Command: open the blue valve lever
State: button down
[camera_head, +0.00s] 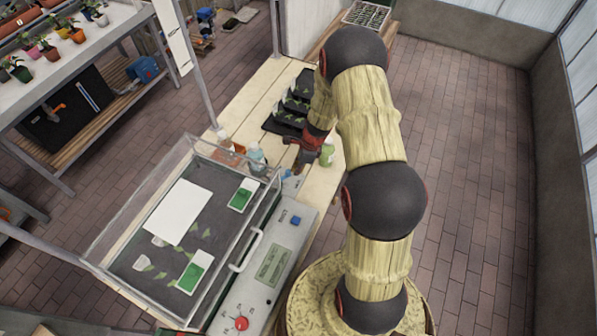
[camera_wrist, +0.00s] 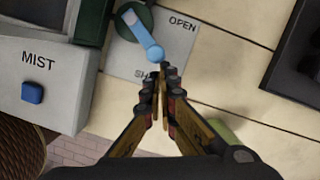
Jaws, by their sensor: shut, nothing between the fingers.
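The blue valve lever (camera_wrist: 145,35) shows in the wrist view on a white plate marked OPEN at the upper right and "SH" lower down, the rest of that word hidden by my fingers. The lever runs from a dark green round hub (camera_wrist: 128,18) to a round blue knob, and points down toward the "SH" marking. My gripper (camera_wrist: 161,82) is shut and empty, its fingertips just below the knob; whether they touch it I cannot tell. In the head view my gripper (camera_head: 299,165) is over the bench beside the clear case, and the lever is mostly hidden there.
A panel with a blue MIST button (camera_wrist: 32,92) is left of the plate. A clear-lidded case (camera_head: 125,225) stands on the wooden bench at the near left. Black trays (camera_head: 290,110), bottles (camera_head: 257,158) and a green can (camera_head: 327,154) stand close to my gripper.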

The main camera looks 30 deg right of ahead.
jog(key=shift+w+n+g+y, duration=0.3)
jog(key=shift+w+n, duration=0.85)
jog(key=shift+n, duration=0.35)
jog(key=shift+w, duration=0.15)
jog(key=shift+w+n+g, duration=0.3)
jog(key=shift+w+n, duration=0.45)
jog(key=shift+n, duration=0.35)
jog(key=shift+s+a, duration=0.2)
